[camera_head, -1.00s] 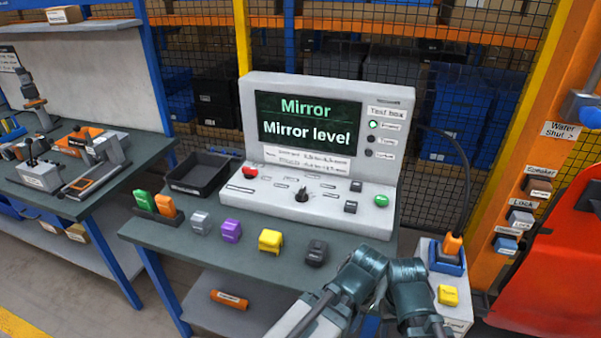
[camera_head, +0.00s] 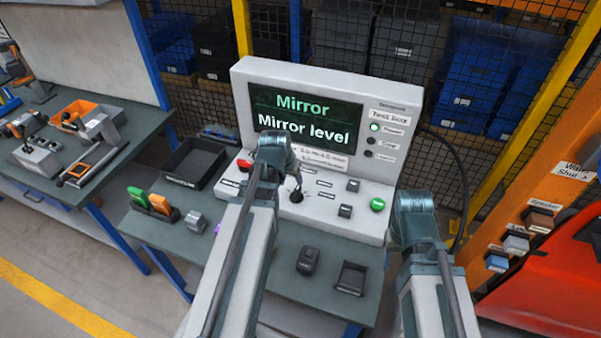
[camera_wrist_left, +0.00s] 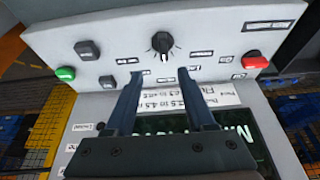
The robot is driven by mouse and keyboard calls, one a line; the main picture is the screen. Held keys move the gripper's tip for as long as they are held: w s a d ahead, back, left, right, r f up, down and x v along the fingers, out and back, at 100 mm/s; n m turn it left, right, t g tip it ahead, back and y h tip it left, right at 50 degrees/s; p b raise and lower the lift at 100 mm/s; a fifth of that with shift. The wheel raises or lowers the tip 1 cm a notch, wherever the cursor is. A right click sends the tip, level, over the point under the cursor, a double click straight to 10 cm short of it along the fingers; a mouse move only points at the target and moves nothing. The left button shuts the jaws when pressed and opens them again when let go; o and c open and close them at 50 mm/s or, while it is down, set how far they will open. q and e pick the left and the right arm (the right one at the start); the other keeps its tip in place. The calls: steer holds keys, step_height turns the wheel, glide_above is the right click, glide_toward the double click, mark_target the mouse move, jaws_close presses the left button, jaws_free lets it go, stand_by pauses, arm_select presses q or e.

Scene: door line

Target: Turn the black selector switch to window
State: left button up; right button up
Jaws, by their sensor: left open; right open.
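The black selector switch (camera_head: 297,195) is a round knob on the sloped panel of the grey test box (camera_head: 240,75). It also shows in the left wrist view (camera_wrist_left: 162,42), where its surrounding labels are too small to read. The screen (camera_head: 305,118) reads "Mirror" and "Mirror level". My left gripper (camera_wrist_left: 159,74) is open and empty over the panel, apart from the knob; the knob lies beyond its fingertips in the wrist view. In the head view my left wrist (camera_head: 275,150) covers part of the screen. My right gripper (camera_head: 413,205) is right of the box, its fingers hidden.
A red button (camera_head: 244,164) and a green button (camera_head: 377,205) flank the panel, with black square buttons (camera_head: 345,211) near the knob. A black tray (camera_head: 193,164), green and orange blocks (camera_head: 149,200) and a black block (camera_head: 307,260) occupy the table.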

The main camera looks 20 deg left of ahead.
mark_target(296, 191)
arm_select(q)
steer(key=b+x, duration=0.8)
steer(key=x, duration=0.1)
steer(key=b+x, duration=0.4)
steer(key=b, duration=0.1)
steer(key=shift+w+a+f, duration=0.2)
steer(key=shift+w+a, duration=0.15)
arm_select(e)
step_height(296, 191, down, 13)
steer(key=shift+w+r, duration=0.1)
steer(key=shift+r, duration=0.1)
arm_select(q)
steer(key=shift+c, duration=0.2)
arm_select(e)
steer(key=shift+r, duration=0.1)
arm_select(q)
jaws_close()
